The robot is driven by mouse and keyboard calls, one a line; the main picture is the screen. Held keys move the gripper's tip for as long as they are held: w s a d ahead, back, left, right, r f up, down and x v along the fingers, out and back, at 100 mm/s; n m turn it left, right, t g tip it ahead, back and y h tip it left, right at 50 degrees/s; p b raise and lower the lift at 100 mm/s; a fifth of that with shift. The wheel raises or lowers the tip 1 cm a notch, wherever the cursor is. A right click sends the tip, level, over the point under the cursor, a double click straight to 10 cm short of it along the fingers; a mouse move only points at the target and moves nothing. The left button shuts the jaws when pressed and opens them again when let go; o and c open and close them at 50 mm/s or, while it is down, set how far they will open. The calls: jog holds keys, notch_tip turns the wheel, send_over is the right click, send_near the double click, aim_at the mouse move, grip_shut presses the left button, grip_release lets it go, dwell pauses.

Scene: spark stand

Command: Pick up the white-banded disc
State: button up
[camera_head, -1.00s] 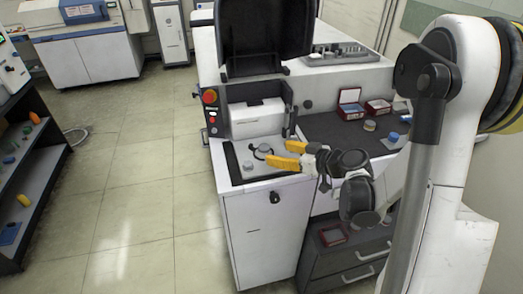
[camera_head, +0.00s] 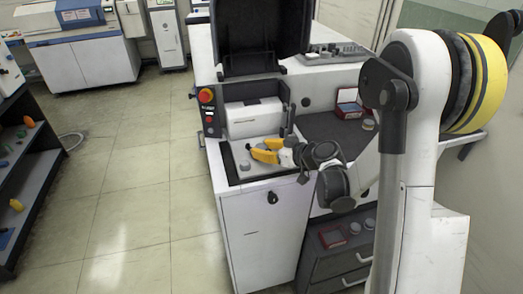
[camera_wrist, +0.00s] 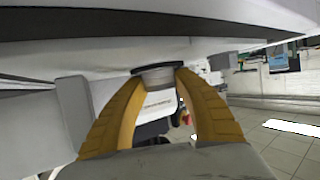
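My gripper (camera_head: 263,150) has two yellow fingers and is low over the grey plate of the spark stand (camera_head: 236,173). In the wrist view, its curved fingertips (camera_wrist: 160,82) lie on either side of a short grey disc (camera_wrist: 160,76), with little or no gap. The disc has a dark ring against the stand's surface. I cannot tell whether the fingers press on it, and no white band is clear. In the head view the fingers largely hide that spot. Another small grey disc (camera_head: 245,165) sits on the plate to the left of the fingers.
The stand's white block (camera_head: 255,118) and raised black cover (camera_head: 262,35) rise behind the gripper. A red emergency button (camera_head: 206,96) is at the left.

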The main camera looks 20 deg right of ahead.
grip_shut()
jog(key=shift+r, duration=0.1)
